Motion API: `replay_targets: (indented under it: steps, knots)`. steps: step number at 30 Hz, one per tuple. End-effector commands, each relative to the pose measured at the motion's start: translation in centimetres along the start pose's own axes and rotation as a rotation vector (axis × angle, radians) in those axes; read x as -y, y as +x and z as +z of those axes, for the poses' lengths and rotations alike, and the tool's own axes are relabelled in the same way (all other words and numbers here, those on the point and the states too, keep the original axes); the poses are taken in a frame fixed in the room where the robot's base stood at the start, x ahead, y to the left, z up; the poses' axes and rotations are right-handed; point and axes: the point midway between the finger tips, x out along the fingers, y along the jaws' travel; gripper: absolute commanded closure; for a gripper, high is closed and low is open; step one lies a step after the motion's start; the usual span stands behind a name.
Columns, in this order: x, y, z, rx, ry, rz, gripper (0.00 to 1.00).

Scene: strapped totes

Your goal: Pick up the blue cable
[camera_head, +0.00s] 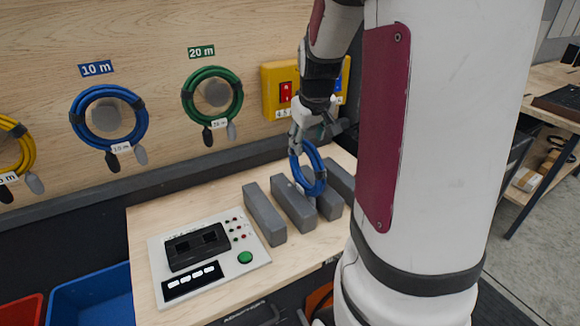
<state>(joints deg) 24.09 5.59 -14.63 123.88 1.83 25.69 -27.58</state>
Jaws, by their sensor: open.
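A coiled blue cable (318,170) stands upright among the grey blocks on the wooden table. My gripper (300,143) is directly above it, pointing down, with its fingers at the coil's upper edge. The jaws are open; I cannot tell whether they touch the cable, and the far finger is partly hidden. Another blue cable coil (78,108) hangs on the wall panel under a blue "10 m" sign (96,68), well to the left of my gripper.
Grey blocks (264,214) stand in a row on the table. A white test device (232,266) with a green button lies left of them. A blue bin (92,296) is lower left.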

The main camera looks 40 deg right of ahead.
Motion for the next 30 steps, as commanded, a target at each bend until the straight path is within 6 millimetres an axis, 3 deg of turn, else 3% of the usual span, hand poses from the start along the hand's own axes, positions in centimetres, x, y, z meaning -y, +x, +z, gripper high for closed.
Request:
replay_targets:
  steps: [10, 19, 20, 26, 30]
  knots:
    - [0.0, 4.3, 0.0, 0.002, 0.001, -0.001, 0.51]
    - [0.0, 4.9, 0.0, 0.0, 0.001, 0.0, 0.51]
    - [0.0, 4.9, 0.0, 0.0, 0.001, 0.0, 0.53]
    - [0.0, 4.8, 0.0, 0.0, 0.001, 0.0, 0.98]
    - [0.0, 4.8, 0.0, 0.0, 0.001, 0.0, 1.0]
